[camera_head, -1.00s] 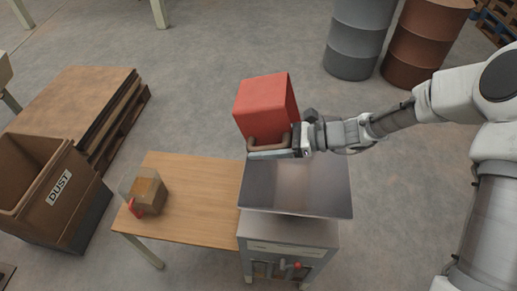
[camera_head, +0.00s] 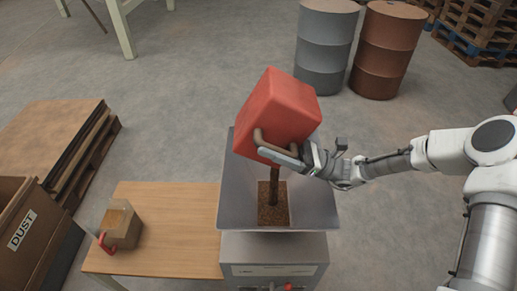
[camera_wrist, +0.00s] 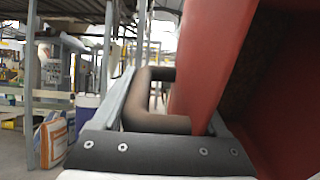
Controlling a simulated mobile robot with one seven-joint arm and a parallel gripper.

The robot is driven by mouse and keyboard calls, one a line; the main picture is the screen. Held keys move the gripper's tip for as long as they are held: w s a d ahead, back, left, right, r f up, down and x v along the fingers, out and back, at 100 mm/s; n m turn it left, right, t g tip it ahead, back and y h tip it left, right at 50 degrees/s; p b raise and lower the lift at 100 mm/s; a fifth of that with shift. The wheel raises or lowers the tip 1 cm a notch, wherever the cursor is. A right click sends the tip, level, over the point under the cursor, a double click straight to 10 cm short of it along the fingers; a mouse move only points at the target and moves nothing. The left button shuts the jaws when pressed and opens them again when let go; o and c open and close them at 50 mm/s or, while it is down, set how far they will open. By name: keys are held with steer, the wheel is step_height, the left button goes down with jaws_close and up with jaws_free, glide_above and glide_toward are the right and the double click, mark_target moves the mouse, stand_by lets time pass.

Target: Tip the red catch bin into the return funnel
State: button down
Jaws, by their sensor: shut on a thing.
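The red catch bin (camera_head: 277,108) is held tilted above the grey return funnel (camera_head: 322,207) in the head view. A brown stream (camera_head: 274,185) falls from the bin's lower side into the funnel, and brown grainy material (camera_head: 273,211) lies at the funnel's bottom. My gripper (camera_head: 283,156) is shut on the bin's brown handle. In the wrist view the handle (camera_wrist: 155,122) shows between my fingers, and the bin's red wall (camera_wrist: 208,55) fills the right side. The bin's opening is turned away from the head camera.
A wooden table (camera_head: 180,215) adjoins the funnel on the left and holds a small box-like container (camera_head: 122,227) with a red handle. A DUST bin (camera_head: 35,235) and stacked boards (camera_head: 50,140) stand farther left. Grey (camera_head: 325,50) and brown (camera_head: 385,52) drums stand behind.

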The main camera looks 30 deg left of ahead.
steer(key=shift+w+d+r+g+y+b, duration=0.15)
steer(key=shift+w+d+g+y+b, duration=0.35)
steer(key=shift+d+y, duration=0.4)
step_height(320, 180, up, 3)
steer(key=t+h+p, duration=0.3)
steer(key=h+p, duration=0.2)
steer(key=p, duration=0.4)
